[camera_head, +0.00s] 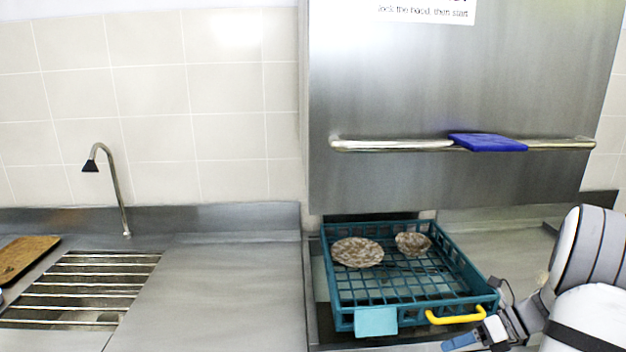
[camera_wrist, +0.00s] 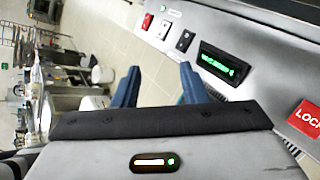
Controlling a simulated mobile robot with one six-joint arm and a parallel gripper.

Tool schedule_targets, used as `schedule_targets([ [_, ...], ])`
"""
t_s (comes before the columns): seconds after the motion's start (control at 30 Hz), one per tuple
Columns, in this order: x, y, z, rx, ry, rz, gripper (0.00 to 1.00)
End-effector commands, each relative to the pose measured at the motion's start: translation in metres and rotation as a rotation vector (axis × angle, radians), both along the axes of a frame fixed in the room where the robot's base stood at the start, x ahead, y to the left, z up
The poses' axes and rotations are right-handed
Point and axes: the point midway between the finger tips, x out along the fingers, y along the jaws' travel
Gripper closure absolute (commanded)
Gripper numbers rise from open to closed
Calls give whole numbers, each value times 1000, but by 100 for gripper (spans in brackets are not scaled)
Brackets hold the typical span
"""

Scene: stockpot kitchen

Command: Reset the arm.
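My gripper (camera_wrist: 160,78) shows in the wrist view with its two blue fingers apart and nothing between them. In the head view my gripper (camera_head: 468,338) is at the lower right, close to the yellow handle (camera_head: 456,315) on the front of a teal dish rack (camera_head: 345,316). I cannot tell from this view whether it touches the handle. My arm comes in from the right edge.
Two brown patterned plates (camera_head: 357,252) sit in the rack under a raised steel hood (camera_head: 450,80) with a bar handle (camera_head: 390,146). A control panel (camera_wrist: 217,65) is near the fingers. The left counter (camera_head: 220,290) is clear beside the sink grate (camera_head: 80,290).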

Motion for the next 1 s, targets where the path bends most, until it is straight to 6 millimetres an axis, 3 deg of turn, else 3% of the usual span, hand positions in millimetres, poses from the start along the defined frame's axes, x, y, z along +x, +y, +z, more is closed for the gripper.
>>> schedule_targets([
  [0.03,-4,23,14,-81,-66,117,61],
  [0.2,-27,81,44,-320,-300,524,61],
  [0.5,-85,152,81,-659,-728,1303,61],
  [0.8,-138,187,102,-894,-1106,2077,61],
  [1.0,-153,192,106,-961,-1219,2354,61],
])
